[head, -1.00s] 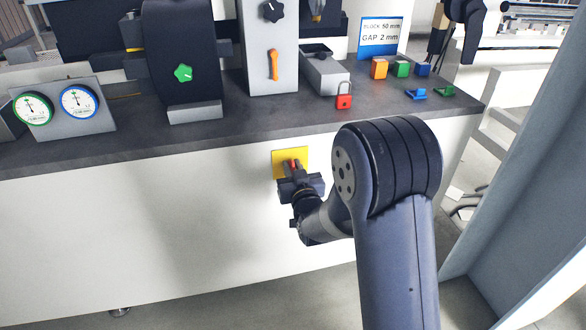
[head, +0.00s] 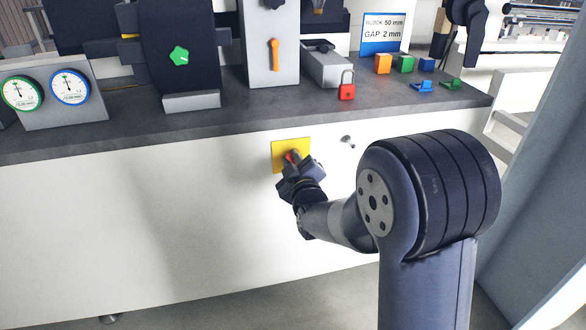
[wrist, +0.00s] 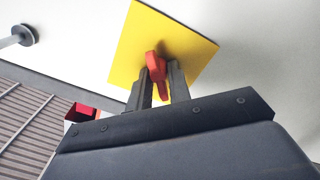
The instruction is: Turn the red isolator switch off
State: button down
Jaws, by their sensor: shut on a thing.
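The red isolator switch (wrist: 155,66) has a red handle on a square yellow plate (wrist: 128,60). In the head view the yellow plate (head: 280,148) is on the white front panel below the worktop, and the handle is mostly hidden by my gripper. My gripper (wrist: 159,84) is shut on the red handle, one finger on each side of it. In the wrist view the plate looks turned relative to my gripper. In the head view my gripper (head: 293,157) is rolled to one side against the plate.
A small metal peg (head: 348,140) sticks out of the panel right of the plate. Above, on the worktop (head: 230,112), are a red padlock (head: 347,92), two dials (head: 70,87), an orange lever (head: 274,55) and small coloured blocks. The panel left of the plate is clear.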

jog(key=n+b, duration=0.1)
jog(key=n, duration=0.1)
jog(key=n+b, duration=0.1)
jog(key=n, duration=0.1)
jog(key=shift+a+f+n, duration=0.1)
jog(key=shift+f+n, duration=0.1)
jog(key=shift+n, duration=0.1)
jog(key=n+b, duration=0.1)
jog(key=n, duration=0.3)
jog(key=shift+n+b, duration=0.3)
jog(key=c, duration=1.6)
grip_release()
jog(key=shift+o, duration=0.2)
jog(key=shift+s, duration=0.15)
jog(key=p+v, duration=0.2)
jog(key=v, duration=0.8)
jog(key=shift+s, duration=0.3)
